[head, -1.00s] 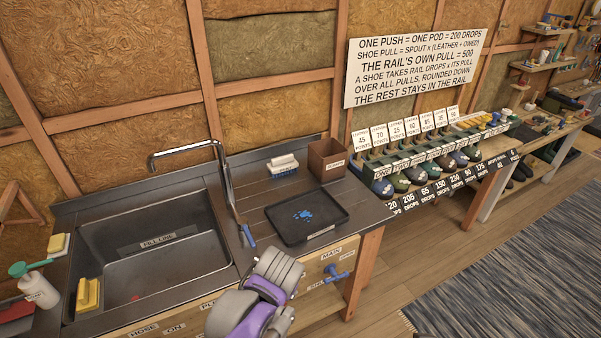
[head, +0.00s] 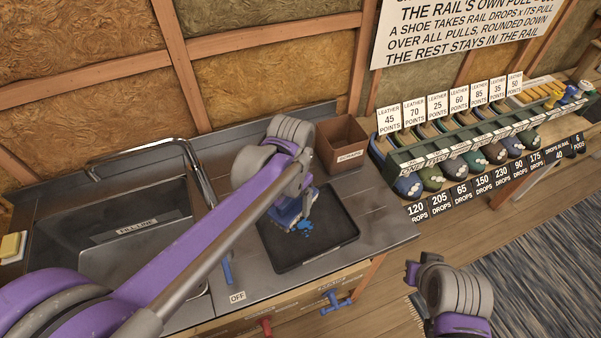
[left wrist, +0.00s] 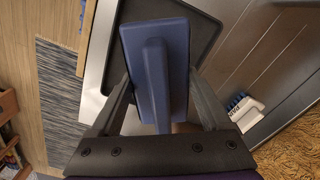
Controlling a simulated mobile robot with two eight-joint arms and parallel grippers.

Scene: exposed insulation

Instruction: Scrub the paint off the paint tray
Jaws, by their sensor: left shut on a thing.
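The black paint tray (head: 335,236) lies on the grey counter right of the sink, with a splash of blue paint (head: 304,227) on its floor. My left gripper (head: 303,201) reaches over the tray's left part. It is shut on a blue scrub brush (head: 288,214), whose blue back and handle fill the middle of the left wrist view (left wrist: 155,65). The brush is low over the tray beside the paint; I cannot tell whether it touches. My right gripper (head: 412,273) shows at the lower right, its fingers not clear.
A white brush with blue bristles (left wrist: 243,110) lies on the counter, hidden behind my arm in the head view. A brown box (head: 342,146) stands behind the tray. The sink (head: 110,235) and faucet are left; a shoe rack (head: 460,150) is right.

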